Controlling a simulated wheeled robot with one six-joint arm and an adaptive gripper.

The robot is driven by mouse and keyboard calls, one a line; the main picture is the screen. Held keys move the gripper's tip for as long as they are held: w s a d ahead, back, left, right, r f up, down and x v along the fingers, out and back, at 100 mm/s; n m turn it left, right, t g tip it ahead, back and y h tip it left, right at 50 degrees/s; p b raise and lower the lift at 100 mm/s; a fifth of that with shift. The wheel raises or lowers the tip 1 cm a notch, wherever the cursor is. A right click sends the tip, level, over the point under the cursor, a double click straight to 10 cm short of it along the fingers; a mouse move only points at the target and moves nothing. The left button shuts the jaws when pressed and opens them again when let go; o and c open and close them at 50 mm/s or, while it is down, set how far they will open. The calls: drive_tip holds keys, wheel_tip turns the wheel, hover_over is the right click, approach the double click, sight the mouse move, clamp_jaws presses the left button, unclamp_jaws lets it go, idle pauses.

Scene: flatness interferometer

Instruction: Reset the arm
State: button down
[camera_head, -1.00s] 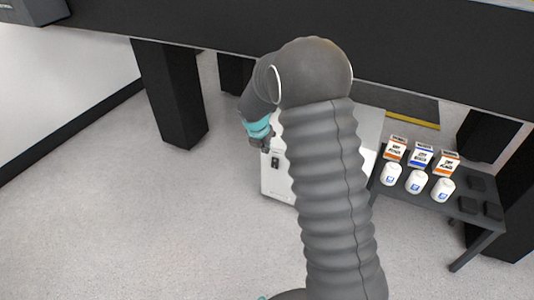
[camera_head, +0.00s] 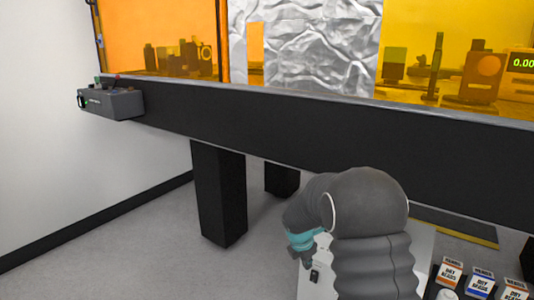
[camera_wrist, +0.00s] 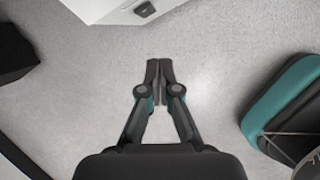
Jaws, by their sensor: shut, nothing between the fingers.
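My arm, a grey ribbed sleeve with a teal wrist band, stands in the lower right of the head view, in front of the black table. Its end is bent down to the left, and the fingertips are hard to make out there. In the wrist view my gripper (camera_wrist: 159,70) is shut and empty, its two dark fingers together. It points over bare grey floor, touching nothing.
A long black table (camera_head: 300,132) with thick legs (camera_head: 218,195) crosses the head view, with orange panels (camera_head: 160,35) and crumpled foil above it. A grey control box (camera_head: 110,103) sits at its left end. A white cabinet (camera_head: 312,280) stands behind my arm. Small boxes (camera_head: 480,284) are at lower right.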

drive_tip(key=s+r+m+t+y+p, duration=0.1)
drive_tip(key=s+r+m, duration=0.7)
drive_tip(key=s, duration=0.4)
drive_tip(key=s+d+r+m+t+p, duration=0.1)
drive_tip(key=s+r+m, duration=0.7)
drive_tip(key=s, duration=0.4)
drive_tip(key=s+d+r+m+y+p, duration=0.1)
drive_tip(key=s+r+m+p, duration=0.1)
drive_tip(key=s+r+m, duration=0.5)
drive_tip(key=shift+s+r+m+t+y, duration=0.35)
drive_tip(key=shift+s+r, duration=1.05)
drive_tip(key=shift+s, duration=1.45)
